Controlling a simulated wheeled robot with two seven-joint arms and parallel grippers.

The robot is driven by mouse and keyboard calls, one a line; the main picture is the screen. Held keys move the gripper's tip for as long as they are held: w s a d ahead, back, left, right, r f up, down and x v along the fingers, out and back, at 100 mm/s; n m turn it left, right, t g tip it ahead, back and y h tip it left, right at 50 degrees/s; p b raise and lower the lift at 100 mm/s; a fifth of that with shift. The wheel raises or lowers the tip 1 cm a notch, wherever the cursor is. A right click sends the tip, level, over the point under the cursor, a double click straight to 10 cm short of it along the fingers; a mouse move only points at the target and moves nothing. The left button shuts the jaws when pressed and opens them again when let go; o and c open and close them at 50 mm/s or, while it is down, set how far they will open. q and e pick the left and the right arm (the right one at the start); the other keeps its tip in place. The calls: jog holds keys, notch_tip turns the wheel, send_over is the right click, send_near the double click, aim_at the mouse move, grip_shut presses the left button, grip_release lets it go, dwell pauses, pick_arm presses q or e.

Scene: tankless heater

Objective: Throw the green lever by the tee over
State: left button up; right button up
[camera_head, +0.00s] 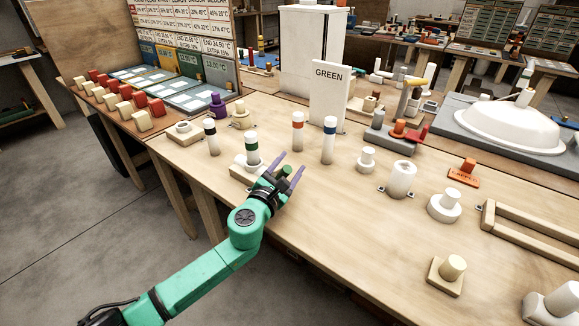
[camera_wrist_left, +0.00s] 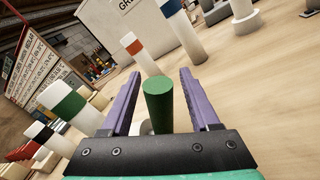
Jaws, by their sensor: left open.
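The green lever (camera_wrist_left: 158,103) shows in the left wrist view as a green cylinder standing between the two purple fingers. A bit of white fitting shows behind its lower part; I cannot tell whether this is the tee. My left gripper (camera_head: 289,164) is open, with a finger on each side of the lever and a gap on both sides. It also shows in the left wrist view (camera_wrist_left: 160,100). In the head view the gripper hides the lever. A white post with a green band (camera_head: 252,151) stands just left of the gripper. My right gripper is not in view.
White posts with a black band (camera_head: 211,137), a red-orange band (camera_head: 298,131) and a blue band (camera_head: 329,140) stand nearby. A white "GREEN" panel (camera_head: 328,95) stands behind them. White fittings (camera_head: 401,179) are to the right. The table's front middle is clear.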

pick_arm(q)
grip_shut()
dwell(1.3)
